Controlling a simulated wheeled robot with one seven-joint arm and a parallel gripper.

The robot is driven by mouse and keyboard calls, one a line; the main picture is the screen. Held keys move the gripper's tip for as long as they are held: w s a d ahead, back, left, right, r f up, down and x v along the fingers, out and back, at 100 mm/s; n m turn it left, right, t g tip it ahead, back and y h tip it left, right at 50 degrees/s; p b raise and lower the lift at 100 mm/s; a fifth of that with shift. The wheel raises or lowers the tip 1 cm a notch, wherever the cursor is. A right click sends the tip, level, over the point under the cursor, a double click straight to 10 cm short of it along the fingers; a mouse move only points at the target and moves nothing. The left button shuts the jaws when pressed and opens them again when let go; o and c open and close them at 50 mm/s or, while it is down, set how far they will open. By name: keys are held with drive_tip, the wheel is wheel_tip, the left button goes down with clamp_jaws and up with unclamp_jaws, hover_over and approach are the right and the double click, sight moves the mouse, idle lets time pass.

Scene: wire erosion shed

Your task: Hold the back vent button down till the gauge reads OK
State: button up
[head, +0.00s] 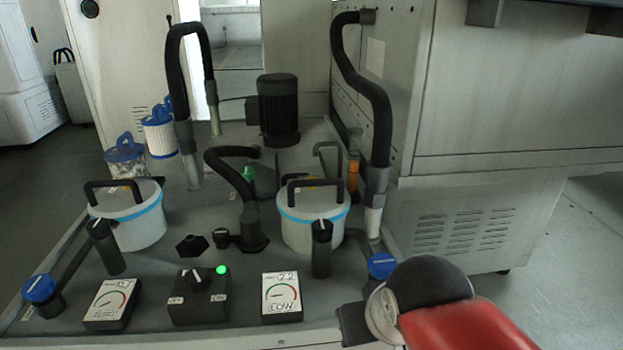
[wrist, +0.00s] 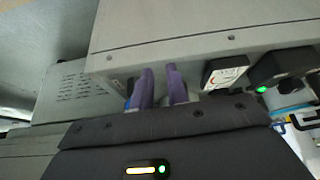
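The right gauge (head: 282,297) has a white face with a coloured arc and reads 2.2 LOW. The left gauge (head: 111,304) is similar, but its words are too small to read surely. No label marks the back vent button; a small green part (head: 248,173) and an orange upright part (head: 353,176) show behind the right canister (head: 312,228), partly hidden. In the wrist view my gripper (wrist: 160,72) has two purple fingers with a narrow empty gap between them, in front of the grey panel. In the head view my arm hides the fingers at the lower right.
A switch box (head: 200,300) with a lit green lamp sits between the gauges. A blue-capped valve (head: 382,265) is close to my arm. Black hoses (head: 365,85), a motor (head: 278,108) and the left canister (head: 128,214) crowd the base plate. A grey cabinet (head: 480,225) stands right.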

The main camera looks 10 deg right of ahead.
clamp_jaws()
idle(1.1)
